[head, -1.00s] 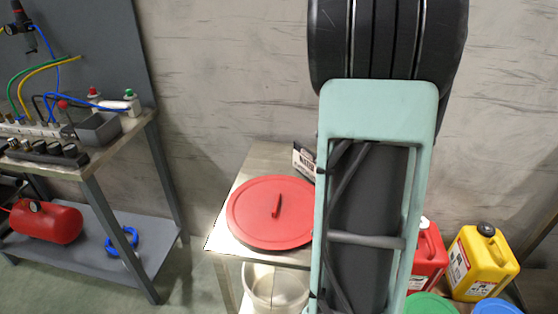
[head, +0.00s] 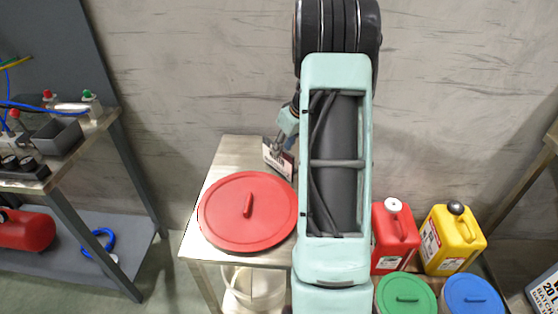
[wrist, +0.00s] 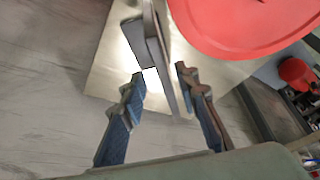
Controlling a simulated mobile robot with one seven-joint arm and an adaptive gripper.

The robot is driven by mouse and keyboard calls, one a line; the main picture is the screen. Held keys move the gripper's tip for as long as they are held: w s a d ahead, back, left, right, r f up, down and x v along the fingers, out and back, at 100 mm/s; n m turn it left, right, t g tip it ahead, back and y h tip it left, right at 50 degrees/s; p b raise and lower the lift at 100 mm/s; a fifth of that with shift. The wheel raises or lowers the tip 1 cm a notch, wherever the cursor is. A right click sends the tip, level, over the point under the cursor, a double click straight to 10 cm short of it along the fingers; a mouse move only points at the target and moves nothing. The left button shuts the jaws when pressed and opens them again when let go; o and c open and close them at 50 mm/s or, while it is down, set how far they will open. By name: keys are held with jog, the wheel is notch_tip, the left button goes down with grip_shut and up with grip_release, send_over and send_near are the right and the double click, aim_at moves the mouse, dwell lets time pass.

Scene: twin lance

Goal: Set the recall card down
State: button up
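The recall card (head: 279,159), white with a dark printed band, stands tilted on the steel table (head: 237,152) behind the red round lid (head: 230,222). In the wrist view the card (wrist: 167,65) shows nearly edge-on as a thin grey plate, with a grey block-like part beside it. My gripper (wrist: 160,82) has its two blue-grey fingers spread, one on each side of the card's near end, with a visible gap at the left finger. In the head view my gripper (head: 281,143) is at the card's top edge, partly hidden by my arm.
A clear bucket (head: 252,288) is under the table. Red (head: 392,243) and yellow (head: 452,242) jugs stand at right, with green (head: 407,297) and blue (head: 473,296) lids in front. A workbench (head: 75,165) is at left. The wall is close behind the table.

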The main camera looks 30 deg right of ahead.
aim_at(274, 166)
jog(key=x, duration=0.4)
jog(key=shift+s+a+f, duration=0.1)
jog(key=shift+a, duration=0.25)
jog(key=shift+w+f, duration=0.25)
jog(key=shift+f, duration=0.35)
jog(key=shift+f+b, duration=0.2)
jog(key=shift+b, duration=0.2)
grip_shut()
